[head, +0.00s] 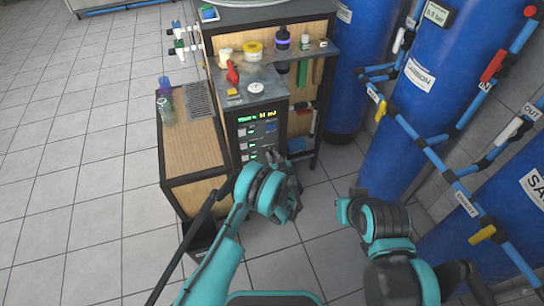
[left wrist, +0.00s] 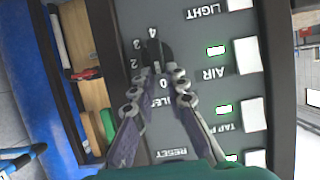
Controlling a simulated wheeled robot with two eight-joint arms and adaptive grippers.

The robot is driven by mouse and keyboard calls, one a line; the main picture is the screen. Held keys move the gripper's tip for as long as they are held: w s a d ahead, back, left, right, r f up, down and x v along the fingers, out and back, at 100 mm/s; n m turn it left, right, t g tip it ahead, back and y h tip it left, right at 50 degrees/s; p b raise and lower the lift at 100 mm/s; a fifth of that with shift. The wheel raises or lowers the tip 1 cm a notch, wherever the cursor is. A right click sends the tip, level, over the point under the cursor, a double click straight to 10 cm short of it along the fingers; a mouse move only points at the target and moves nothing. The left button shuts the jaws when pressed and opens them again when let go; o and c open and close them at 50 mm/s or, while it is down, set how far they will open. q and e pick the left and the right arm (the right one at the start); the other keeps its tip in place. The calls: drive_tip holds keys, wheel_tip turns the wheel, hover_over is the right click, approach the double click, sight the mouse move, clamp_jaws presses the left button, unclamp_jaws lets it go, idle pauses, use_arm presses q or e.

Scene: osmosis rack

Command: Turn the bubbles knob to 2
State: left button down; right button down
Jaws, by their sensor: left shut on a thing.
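The dark bubbles knob (left wrist: 153,50) sits on the grey control panel (left wrist: 192,85) in the left wrist view, with the digits 0, 2 and 4 legible around it, upside down or tilted. My left gripper (left wrist: 163,72) has its fingertips together on the knob, and they partly cover it. I cannot tell which digit the knob points to. In the head view my left gripper (head: 275,157) is at the lower front of the panel (head: 258,132), and the knob is hidden there. My right gripper (head: 347,209) hangs to the right, away from the panel; its fingers do not show clearly.
White buttons (left wrist: 238,58) with green lights, labelled LIGHT and AIR among others, line the panel beside the knob. A wooden side cabinet (head: 190,150) stands left of the panel. Blue tanks (head: 408,110) and pipes (head: 440,165) stand at the right. Tiled floor (head: 80,190) is clear at left.

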use_arm(q)
drive_tip(key=shift+w+m+y, duration=0.2)
drive_tip(key=shift+m+y, duration=0.1)
drive_tip(key=shift+m, duration=0.2)
drive_tip(key=c, duration=1.3)
unclamp_jaws()
drive_tip(key=shift+w, duration=0.1)
drive_tip(key=shift+c, duration=0.2)
drive_tip(key=shift+w+f, duration=0.1)
drive_tip(key=shift+f, duration=0.05)
drive_tip(key=v, duration=1.2)
drive_tip(key=shift+d, duration=0.1)
drive_tip(key=shift+o, duration=0.2)
